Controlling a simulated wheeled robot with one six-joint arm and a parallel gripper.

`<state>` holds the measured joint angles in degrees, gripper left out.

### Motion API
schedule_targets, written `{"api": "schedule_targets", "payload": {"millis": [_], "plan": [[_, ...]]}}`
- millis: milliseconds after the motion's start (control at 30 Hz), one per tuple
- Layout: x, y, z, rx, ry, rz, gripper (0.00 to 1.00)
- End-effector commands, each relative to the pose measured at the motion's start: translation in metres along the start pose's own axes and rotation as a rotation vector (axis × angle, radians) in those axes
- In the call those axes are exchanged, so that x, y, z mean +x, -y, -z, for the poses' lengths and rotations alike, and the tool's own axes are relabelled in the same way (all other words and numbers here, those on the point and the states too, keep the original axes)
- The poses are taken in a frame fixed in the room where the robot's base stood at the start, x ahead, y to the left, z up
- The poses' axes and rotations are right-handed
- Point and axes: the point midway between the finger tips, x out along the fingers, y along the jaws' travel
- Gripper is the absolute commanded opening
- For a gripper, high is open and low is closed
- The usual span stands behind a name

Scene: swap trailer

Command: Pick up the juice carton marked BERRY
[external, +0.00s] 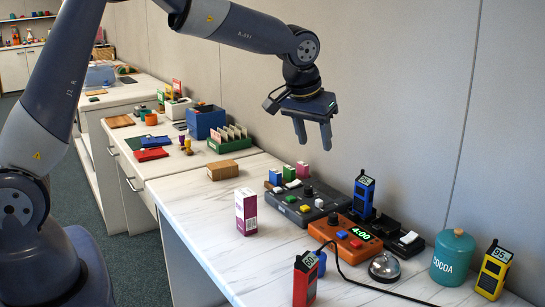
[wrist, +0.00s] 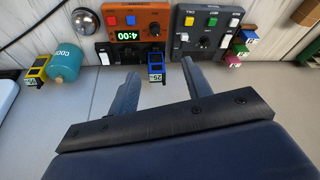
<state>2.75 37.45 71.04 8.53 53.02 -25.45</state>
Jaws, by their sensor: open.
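A purple-and-white juice carton (external: 246,212) stands upright on the near part of the white counter in the external view. Its marking is too small to read. My gripper (external: 313,138) is open and empty, pointing down high above the back of the counter, up and to the right of the carton in the picture. In the wrist view my gripper's two fingers (wrist: 160,74) are spread apart, with nothing held between them. I cannot make out the carton in the wrist view.
Behind the carton are a dark control panel (external: 304,203), an orange timer box (external: 345,238) and a cardboard box (external: 222,170). To the right stand a red meter (external: 305,280), a bell (external: 384,267), a teal cocoa canister (external: 452,258) and a yellow meter (external: 493,272). A cable crosses the front.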

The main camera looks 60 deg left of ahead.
Motion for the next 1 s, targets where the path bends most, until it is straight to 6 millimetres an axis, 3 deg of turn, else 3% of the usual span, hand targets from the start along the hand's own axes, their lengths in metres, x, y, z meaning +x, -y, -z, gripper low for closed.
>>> {"api": "schedule_targets", "payload": {"millis": [367, 700, 900, 1000], "plan": [[0.0, 0.0, 0.0, 0.0, 0.0, 0.0, 0.47], [0.0, 0.0, 0.0, 0.0, 0.0, 0.0, 0.71], [-0.001, 0.0, 0.0, 0.0, 0.0, 0.0, 0.71], [-0.01, 0.0, 0.005, 0.0, -0.005, -0.002, 0.71]]}}
